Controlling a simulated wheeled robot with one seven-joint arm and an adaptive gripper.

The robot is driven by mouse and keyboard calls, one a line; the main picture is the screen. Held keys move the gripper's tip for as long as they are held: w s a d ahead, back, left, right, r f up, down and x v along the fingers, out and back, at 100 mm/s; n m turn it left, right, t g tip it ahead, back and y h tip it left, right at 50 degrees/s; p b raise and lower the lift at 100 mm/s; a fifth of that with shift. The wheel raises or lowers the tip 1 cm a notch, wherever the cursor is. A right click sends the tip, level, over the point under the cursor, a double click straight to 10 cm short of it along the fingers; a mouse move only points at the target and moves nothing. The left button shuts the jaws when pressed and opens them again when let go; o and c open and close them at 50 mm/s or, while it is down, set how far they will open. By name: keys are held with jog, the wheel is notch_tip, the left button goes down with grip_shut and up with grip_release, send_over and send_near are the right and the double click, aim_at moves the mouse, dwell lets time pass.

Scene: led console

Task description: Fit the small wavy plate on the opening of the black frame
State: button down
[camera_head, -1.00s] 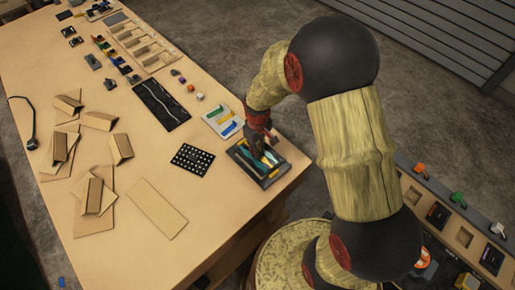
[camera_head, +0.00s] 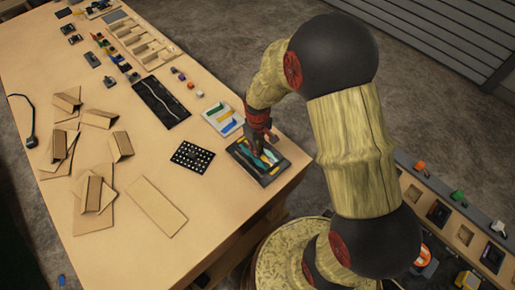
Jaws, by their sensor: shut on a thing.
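The black frame (camera_head: 270,180) lies flat near the table's right front corner. Coloured wavy shapes, teal and yellow among them, show within its outline. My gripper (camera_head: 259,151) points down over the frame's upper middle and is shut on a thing. That thing is small and partly hidden by the fingers, so I cannot tell its colour or outline surely. I take it to be the small wavy plate. I cannot tell whether it touches the frame or is held just above it.
A pale tray (camera_head: 211,117) with green, yellow and blue pieces lies just behind the frame. A black dotted board (camera_head: 193,156) lies to its left. Cardboard pieces (camera_head: 158,205) cover the table's left part. A console with coloured parts (camera_head: 444,204) stands at the right.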

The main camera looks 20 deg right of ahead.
jog(key=shift+f+b, duration=0.65)
jog(key=shift+f, duration=0.4)
dwell(0.9)
jog(key=c, duration=1.8)
grip_release()
jog(key=shift+o, duration=0.2)
notch_tip(320, 180, up, 12)
